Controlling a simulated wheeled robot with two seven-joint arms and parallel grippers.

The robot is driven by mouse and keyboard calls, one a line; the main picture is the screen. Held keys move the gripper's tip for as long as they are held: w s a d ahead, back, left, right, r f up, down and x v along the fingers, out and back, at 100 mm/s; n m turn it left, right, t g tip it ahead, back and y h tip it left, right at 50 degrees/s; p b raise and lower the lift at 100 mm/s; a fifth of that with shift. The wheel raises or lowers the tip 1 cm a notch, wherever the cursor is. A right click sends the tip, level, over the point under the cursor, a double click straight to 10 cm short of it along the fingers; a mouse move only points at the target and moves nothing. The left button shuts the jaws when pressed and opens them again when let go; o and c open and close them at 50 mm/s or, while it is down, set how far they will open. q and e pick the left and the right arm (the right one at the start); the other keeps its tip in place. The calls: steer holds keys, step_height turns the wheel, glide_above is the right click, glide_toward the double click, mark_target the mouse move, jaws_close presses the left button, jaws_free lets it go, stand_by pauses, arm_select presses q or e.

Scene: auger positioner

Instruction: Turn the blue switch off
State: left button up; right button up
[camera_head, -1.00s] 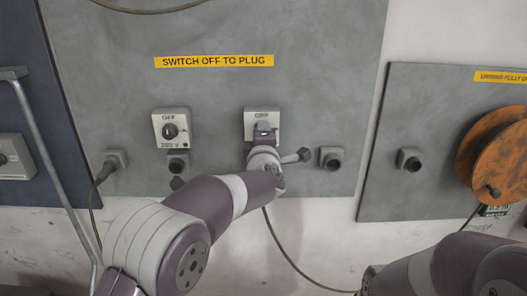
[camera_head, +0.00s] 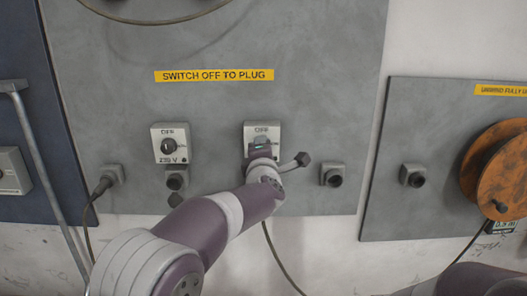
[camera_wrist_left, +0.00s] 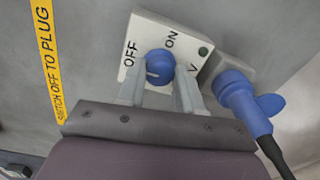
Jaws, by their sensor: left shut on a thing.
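The blue switch is a round knob (camera_wrist_left: 160,66) on a white plate (camera_wrist_left: 141,32) marked OFF and ON, seen in the left wrist view. In the head view the plate (camera_head: 262,128) is on the grey wall panel, and my gripper hides the knob. My left gripper (camera_wrist_left: 160,85) is shut on the blue knob, with one finger on each side. In the head view the left gripper (camera_head: 262,150) covers the lower part of the plate. A light mark shows on the knob's lower left, but its exact setting is hard to read. My right gripper is out of view.
A blue plug (camera_wrist_left: 240,98) with a dark cable sits beside the switch. A second switch plate (camera_head: 170,143) is to the left. Grey sockets (camera_head: 332,174) line the panel. A yellow label (camera_head: 214,75) reads SWITCH OFF TO PLUG. An orange reel (camera_head: 500,170) hangs at the right.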

arm_select(q)
steer(key=o, duration=1)
steer(key=shift+f, duration=0.25)
steer(key=shift+o, duration=0.2)
steer(key=shift+a+r, duration=0.15)
steer(key=shift+s, duration=0.15)
steer(key=s+b, duration=0.2)
steer(key=s, duration=1)
steer(key=shift+s+r, duration=0.2)
steer(key=shift+s, duration=0.05)
